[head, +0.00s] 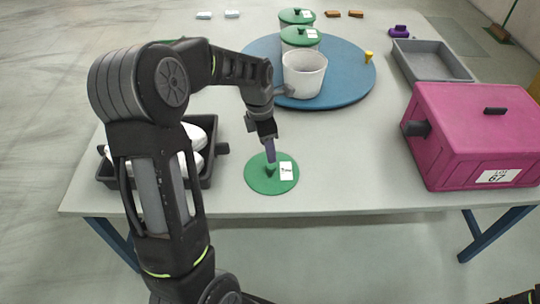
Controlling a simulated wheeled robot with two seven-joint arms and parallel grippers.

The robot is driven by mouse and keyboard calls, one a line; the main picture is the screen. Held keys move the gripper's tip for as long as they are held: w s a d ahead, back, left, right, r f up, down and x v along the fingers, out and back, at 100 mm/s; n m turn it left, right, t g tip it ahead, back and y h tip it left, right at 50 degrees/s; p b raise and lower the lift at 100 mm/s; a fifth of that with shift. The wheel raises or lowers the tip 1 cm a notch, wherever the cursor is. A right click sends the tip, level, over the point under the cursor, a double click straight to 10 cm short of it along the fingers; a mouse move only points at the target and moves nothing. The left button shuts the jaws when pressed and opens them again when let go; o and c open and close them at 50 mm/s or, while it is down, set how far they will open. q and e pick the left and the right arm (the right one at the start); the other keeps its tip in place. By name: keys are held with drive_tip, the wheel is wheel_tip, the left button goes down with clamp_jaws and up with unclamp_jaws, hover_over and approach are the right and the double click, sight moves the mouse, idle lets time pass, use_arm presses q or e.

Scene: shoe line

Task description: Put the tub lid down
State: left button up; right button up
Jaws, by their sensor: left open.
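The green tub lid (259,184) lies flat on the table near its front edge, with a white label on its right side. My left gripper (270,166) is directly above the lid, its fingers pointing down at the lid's knob. The jaws are open around or just beside the knob; I cannot tell which. An uncovered white tub (304,76) stands on the blue round turntable (352,80). Behind it are tubs with green lids (300,36). My right gripper does not show.
A black tray (207,178) with white shoes is left of the lid, partly hidden by my arm. A magenta box (460,130) stands at the right, with a grey tray (440,70) behind it. The table between lid and box is clear.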

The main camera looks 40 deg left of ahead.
use_arm(q)
drive_tip(key=r, duration=0.4)
drive_tip(key=shift+s+a+r, duration=0.1)
drive_tip(key=shift+s+a, duration=0.05)
drive_tip(key=shift+s, duration=0.05)
idle(0.6)
